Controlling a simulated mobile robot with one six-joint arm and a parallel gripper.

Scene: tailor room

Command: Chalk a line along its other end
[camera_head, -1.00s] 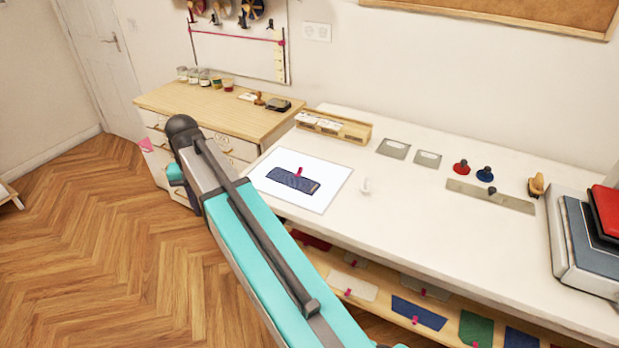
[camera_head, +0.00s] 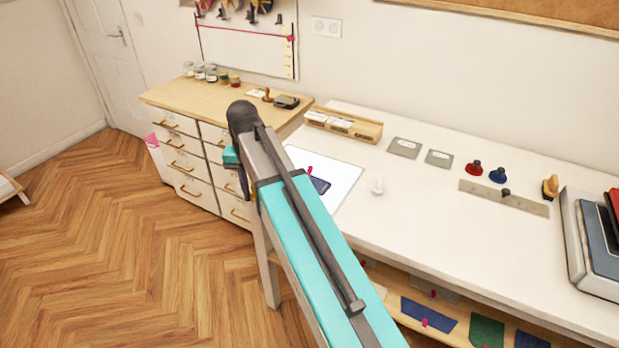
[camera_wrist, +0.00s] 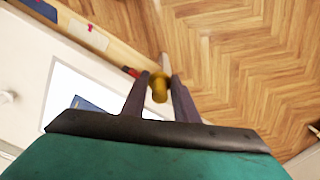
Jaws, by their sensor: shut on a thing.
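My gripper (camera_wrist: 158,78) is shut on a small yellow-brown rounded piece (camera_wrist: 159,91), held between the fingertips with the wood floor behind it. In the head view my arm hides the fingertips and this piece. A dark blue cloth swatch (camera_head: 320,186) with a red clip (camera_head: 310,170) lies on a white sheet (camera_head: 345,178) at the table's left end. My arm covers most of the swatch there. Part of the swatch also shows in the wrist view (camera_wrist: 87,104), to the left of the fingers. No chalk line can be made out on its visible part.
A wooden box (camera_head: 343,125), grey plates, red and blue knobs and a ruler (camera_head: 515,200) lie farther back and right. A drawer cabinet (camera_head: 190,150) stands left.

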